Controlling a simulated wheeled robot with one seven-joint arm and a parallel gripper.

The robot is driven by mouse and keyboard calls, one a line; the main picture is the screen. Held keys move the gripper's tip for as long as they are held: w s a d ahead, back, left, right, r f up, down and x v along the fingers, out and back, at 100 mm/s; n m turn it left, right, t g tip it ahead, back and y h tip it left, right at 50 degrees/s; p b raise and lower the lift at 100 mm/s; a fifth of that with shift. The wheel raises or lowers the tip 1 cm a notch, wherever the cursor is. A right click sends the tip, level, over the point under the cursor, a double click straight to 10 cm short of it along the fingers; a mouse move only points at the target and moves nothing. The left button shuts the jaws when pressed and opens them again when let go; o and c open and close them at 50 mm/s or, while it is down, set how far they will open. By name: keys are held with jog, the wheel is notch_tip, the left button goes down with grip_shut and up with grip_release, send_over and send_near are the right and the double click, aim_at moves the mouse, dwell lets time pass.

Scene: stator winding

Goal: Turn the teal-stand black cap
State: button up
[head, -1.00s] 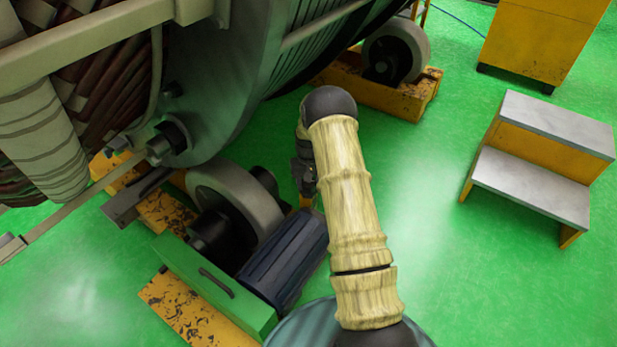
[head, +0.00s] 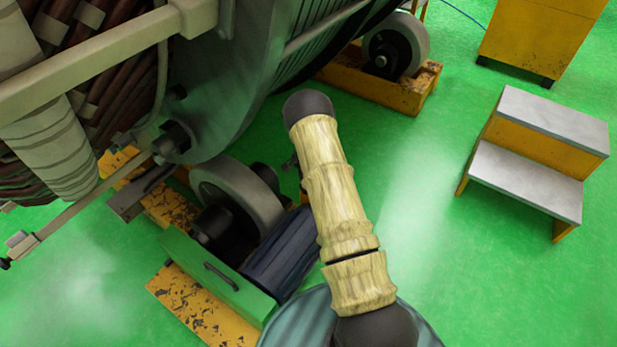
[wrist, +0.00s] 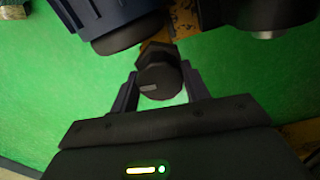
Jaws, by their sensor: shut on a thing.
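In the wrist view a black cap (wrist: 160,80) with a faceted collar and a small grey mark on its round face sits between the fingers of my gripper (wrist: 160,88). The gripper is shut on the cap, one finger on each side. A yellow, worn surface shows behind the collar. In the head view my arm hides the cap and nearly all of the gripper. No teal stand can be made out around the cap.
A roller (head: 240,195), a dark blue ribbed motor (head: 283,255) and a green box (head: 215,275) stand left of my arm. The large machine (head: 215,100) hangs over them. A yellow step stool (head: 535,180) stands right; green floor between is clear.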

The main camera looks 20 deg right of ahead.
jog(key=shift+w+m, duration=0.1)
jog(key=shift+m, duration=1.1)
jog(key=shift+d, duration=0.1)
jog(key=o, duration=1)
jog(key=shift+r+p, duration=0.1)
jog(key=shift+p, duration=0.2)
notch_tip(320, 180, up, 17)
jog(key=p, duration=0.2)
jog(key=shift+r+p, duration=0.15)
jog(key=shift+p, duration=0.2)
